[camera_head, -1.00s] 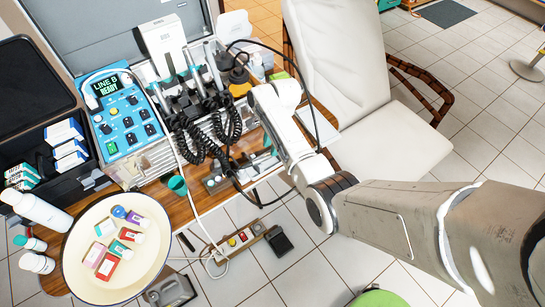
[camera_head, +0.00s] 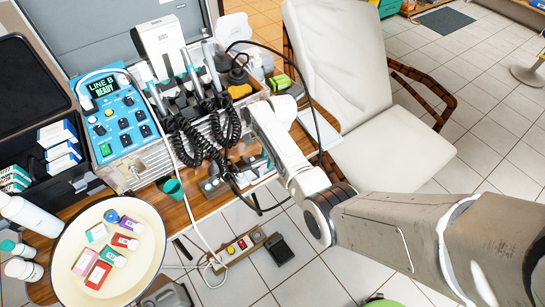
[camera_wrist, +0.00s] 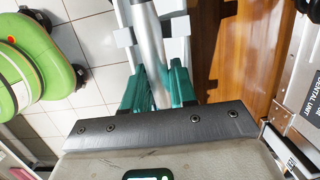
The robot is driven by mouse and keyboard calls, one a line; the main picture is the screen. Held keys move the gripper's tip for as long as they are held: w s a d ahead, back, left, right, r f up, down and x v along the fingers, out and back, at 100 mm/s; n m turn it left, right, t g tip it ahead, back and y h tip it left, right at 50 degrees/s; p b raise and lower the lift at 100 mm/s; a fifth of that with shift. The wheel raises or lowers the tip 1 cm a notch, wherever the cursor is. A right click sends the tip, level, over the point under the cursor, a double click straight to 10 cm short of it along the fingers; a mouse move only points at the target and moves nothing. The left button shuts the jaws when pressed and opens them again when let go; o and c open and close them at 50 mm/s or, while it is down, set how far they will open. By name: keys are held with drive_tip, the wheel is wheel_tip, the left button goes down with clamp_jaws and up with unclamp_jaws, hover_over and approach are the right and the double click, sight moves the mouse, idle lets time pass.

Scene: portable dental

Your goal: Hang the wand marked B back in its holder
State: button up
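My gripper (camera_wrist: 158,88) is in the wrist view, with teal fingers either side of a silver tube-like wand (camera_wrist: 150,42). The fingers appear closed on it; no letter is readable on it. The blue control unit (camera_head: 118,118) shows "LINE B READY". Beside it, several silver-and-teal wands, including one at the left (camera_head: 158,97), stand tilted in the holder (camera_head: 183,104) with black coiled cords. Which holder slot is free cannot be made out.
A cream bowl (camera_head: 66,272) of small boxes and jars and a teal cup (camera_head: 172,188) stand on the wooden table. Dark cables hang near my arm. A white chair (camera_head: 350,75) stands right. A power box (camera_head: 240,246) lies on the floor. A green stool (camera_wrist: 30,65) shows in the wrist view.

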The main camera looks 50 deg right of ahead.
clamp_jaws()
drive_tip(key=shift+r, duration=0.1)
drive_tip(key=shift+a+p+v, duration=0.25)
drive_tip(key=shift+p+v, duration=0.9)
drive_tip(key=shift+v, duration=0.05)
drive_tip(key=shift+a+p+v, duration=0.25)
drive_tip(key=shift+p+v, duration=0.9)
drive_tip(key=shift+v, duration=0.05)
drive_tip(key=shift+a+p+v, duration=0.25)
drive_tip(key=shift+p+v, duration=0.9)
drive_tip(key=shift+w+r, duration=0.25)
drive_tip(key=shift+r, duration=0.1)
